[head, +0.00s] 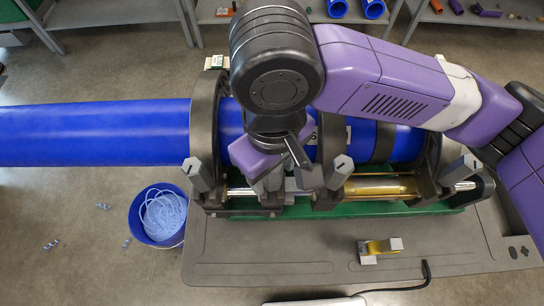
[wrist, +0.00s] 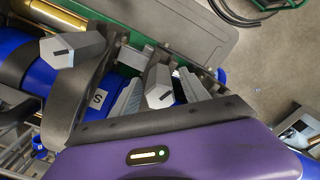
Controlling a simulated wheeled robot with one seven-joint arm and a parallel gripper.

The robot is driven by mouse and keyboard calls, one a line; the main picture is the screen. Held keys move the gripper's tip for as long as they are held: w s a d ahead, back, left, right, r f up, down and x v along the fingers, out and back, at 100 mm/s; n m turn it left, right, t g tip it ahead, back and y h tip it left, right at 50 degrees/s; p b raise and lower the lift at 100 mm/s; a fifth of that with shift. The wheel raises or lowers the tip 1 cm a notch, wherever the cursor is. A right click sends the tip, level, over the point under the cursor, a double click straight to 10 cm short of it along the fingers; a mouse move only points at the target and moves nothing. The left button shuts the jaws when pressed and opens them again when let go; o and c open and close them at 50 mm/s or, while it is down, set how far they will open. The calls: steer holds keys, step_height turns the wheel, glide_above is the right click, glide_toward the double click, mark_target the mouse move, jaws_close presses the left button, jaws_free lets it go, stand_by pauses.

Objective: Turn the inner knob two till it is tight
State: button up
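My gripper (head: 287,183) points down over the front of the pipe cart, between the left clamp and the middle clamp in the head view. In the wrist view its two grey fingers (wrist: 160,90) stand apart, one each side of a grey six-sided knob (wrist: 160,86) with a dark slot on its end. Thin gaps show between fingers and knob; contact cannot be told. A second slotted knob (wrist: 62,50) is to the left in the wrist view. The head view shows a left knob (head: 197,173), a middle knob (head: 339,172) and a right knob (head: 458,170). No numbers mark them.
A long blue pipe (head: 95,133) runs through dark clamp rings (head: 205,115). A brass cylinder (head: 380,188) lies right of the middle knob. A blue bucket (head: 158,216) stands on the floor at left. A small grey and yellow block (head: 380,248) sits on the cart deck (head: 270,250).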

steer(key=o, duration=0.9)
steer(key=shift+r, duration=3)
